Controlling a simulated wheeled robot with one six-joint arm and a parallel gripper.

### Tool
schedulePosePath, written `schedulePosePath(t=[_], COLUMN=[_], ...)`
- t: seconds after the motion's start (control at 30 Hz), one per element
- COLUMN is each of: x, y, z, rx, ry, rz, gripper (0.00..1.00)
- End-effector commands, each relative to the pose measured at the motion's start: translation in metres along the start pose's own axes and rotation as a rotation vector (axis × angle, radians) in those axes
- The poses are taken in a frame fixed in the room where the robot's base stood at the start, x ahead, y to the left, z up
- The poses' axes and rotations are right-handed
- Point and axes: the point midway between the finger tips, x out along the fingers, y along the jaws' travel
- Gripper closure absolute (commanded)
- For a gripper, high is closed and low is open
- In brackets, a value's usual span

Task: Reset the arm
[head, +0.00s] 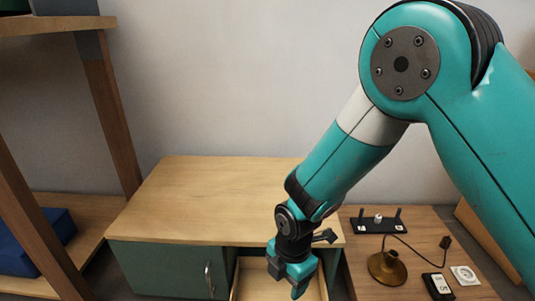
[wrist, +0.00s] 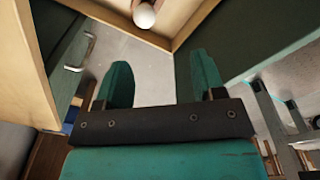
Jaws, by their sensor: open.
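My gripper (head: 288,281) is at the end of my teal arm, low in front of the cabinet (head: 215,195) and over its pulled-out drawer (head: 235,284). In the wrist view the two teal fingers of my gripper (wrist: 161,65) stand apart with nothing between them. A white rounded thing, perhaps a bulb (wrist: 144,15), shows in the wooden drawer (wrist: 187,18) beyond the fingertips, apart from them. It is cut off by the top edge of the view. My arm hides part of the cabinet and the drawer in the head view.
A low wooden table (head: 420,222) on the right holds a brass lamp base (head: 387,268) with a cord and plug (head: 445,242), a black stand (head: 379,226), a black-and-white box (head: 437,286) and a white socket (head: 464,275). A shelf (head: 110,110) stands left. The cabinet top is bare.

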Motion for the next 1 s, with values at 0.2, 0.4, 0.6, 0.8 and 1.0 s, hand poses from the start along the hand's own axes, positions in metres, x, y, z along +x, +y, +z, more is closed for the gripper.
schedulePosePath(t=[0.2, 0.4, 0.6, 0.8, 1.0], x=[-0.165, -0.264, -0.316, -0.35, -0.4], y=[-0.04, -0.099, -0.147, -0.187, -0.182], z=[0.0, -0.012, -0.028, -0.044, -0.046], rx=[0.591, 1.067, 1.388, 1.636, 1.624], ry=[0.128, 0.233, 0.297, 0.34, 0.336], rz=[0.045, 0.032, 0.005, -0.021, -0.026], gripper=[0.37, 0.37, 0.37, 0.37, 0.37])
